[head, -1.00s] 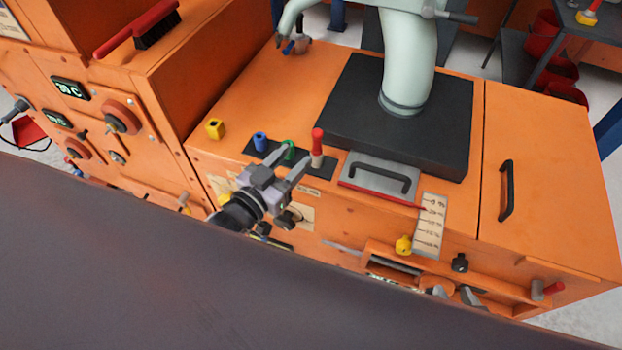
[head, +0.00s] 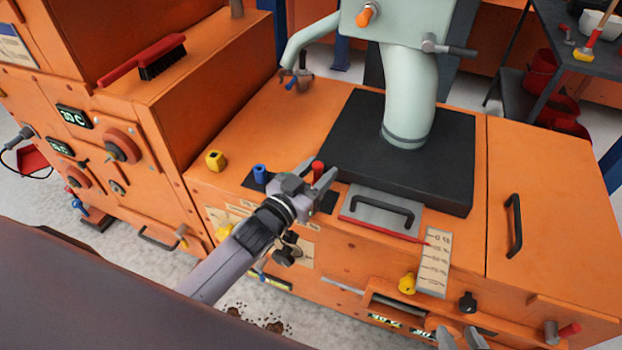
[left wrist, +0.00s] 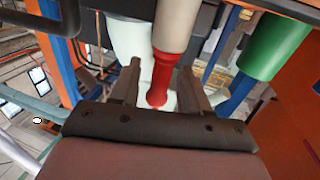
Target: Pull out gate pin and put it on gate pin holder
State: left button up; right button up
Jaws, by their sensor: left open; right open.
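A pin with a red grip (head: 318,168) and pale collar stands in a black strip (head: 328,203) on the orange cabinet. My left gripper (head: 322,174) is open at this pin. In the left wrist view the red grip (left wrist: 161,75) lies between the two spread fingers, with a gap visible on either side. A blue pin (head: 260,173) stands in the same strip.
A grey plate with a black handle (head: 382,210) and a scale (head: 433,262) lie right of the strip. A yellow knob (head: 407,284), a black knob (head: 467,302) and a red-ended peg (head: 568,329) sit along the front. A black block (head: 400,140) stands behind.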

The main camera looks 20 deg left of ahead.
pick_arm(q)
jog(key=shift+c, duration=0.4)
grip_shut()
jog(key=shift+r+p, duration=0.65)
jog(key=shift+p, duration=0.1)
jog(key=shift+r+p, duration=2.75)
jog(key=shift+p, duration=0.05)
notch_tip(320, 180, up, 4)
jog(key=p, duration=0.4)
